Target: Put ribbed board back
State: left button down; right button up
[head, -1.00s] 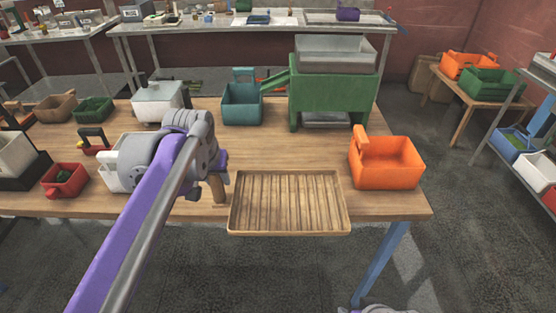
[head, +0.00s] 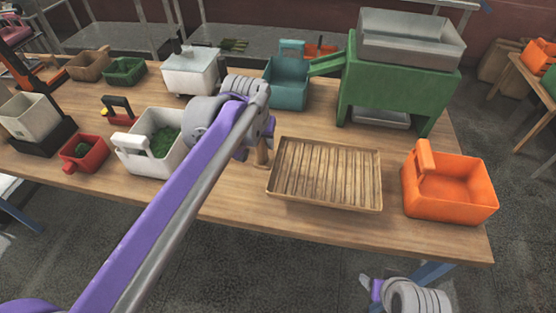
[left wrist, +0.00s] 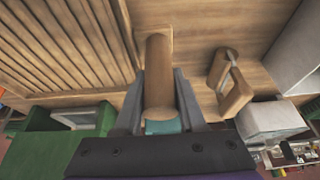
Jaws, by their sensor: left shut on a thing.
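The ribbed board (head: 325,174) is a shallow wooden tray-like board with raised ribs, over the front of the table, left of the orange bin. Its ribbed surface fills the upper left of the left wrist view (left wrist: 60,45). My left gripper (head: 262,138) is at the board's left end. In the left wrist view its fingers (left wrist: 160,88) are shut on the board's round wooden handle. I cannot tell if the board touches the table. My right gripper (head: 374,290) shows partly at the bottom, off the table's front edge; its jaws are unclear.
An orange bin (head: 468,190) stands right of the board. A green machine (head: 395,100) and a teal bin (head: 288,90) stand behind. A white bin with green contents (head: 140,160) and a red scoop (head: 84,155) are left. The wooden table (head: 225,205) is bare along its front.

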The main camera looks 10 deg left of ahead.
aim_at(263, 157)
pick_arm(q)
jog(key=shift+f, duration=2.8)
jog(key=c, duration=0.5)
grip_release()
